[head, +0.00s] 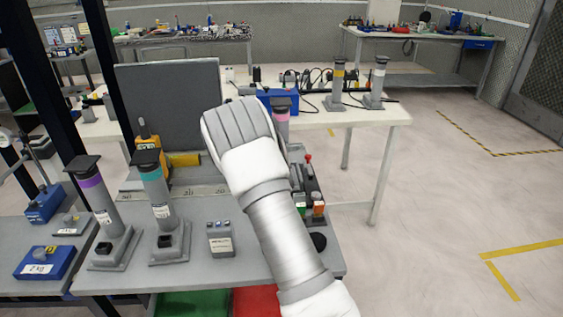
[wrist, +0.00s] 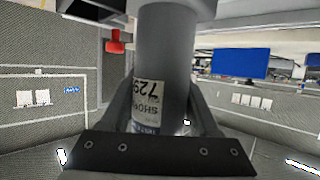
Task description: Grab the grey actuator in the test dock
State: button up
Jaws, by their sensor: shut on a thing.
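In the wrist view my gripper (wrist: 162,118) is shut around a grey cylindrical actuator (wrist: 178,55), with a white printed label between the fingers. In the head view my white arm and hand (head: 245,140) hide the fingers. A purple-banded actuator (head: 97,200) and a teal-banded one (head: 158,195) stand upright in grey bases on the near bench. The test dock cannot be made out clearly behind my arm.
A dark grey panel (head: 170,95) stands behind the near bench (head: 205,275). A small labelled box (head: 220,240) sits left of my forearm. A white table (head: 385,115) behind holds two more banded actuators and a blue box. The floor at right is clear.

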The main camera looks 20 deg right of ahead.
grip_shut()
jog(key=shift+r, duration=0.1)
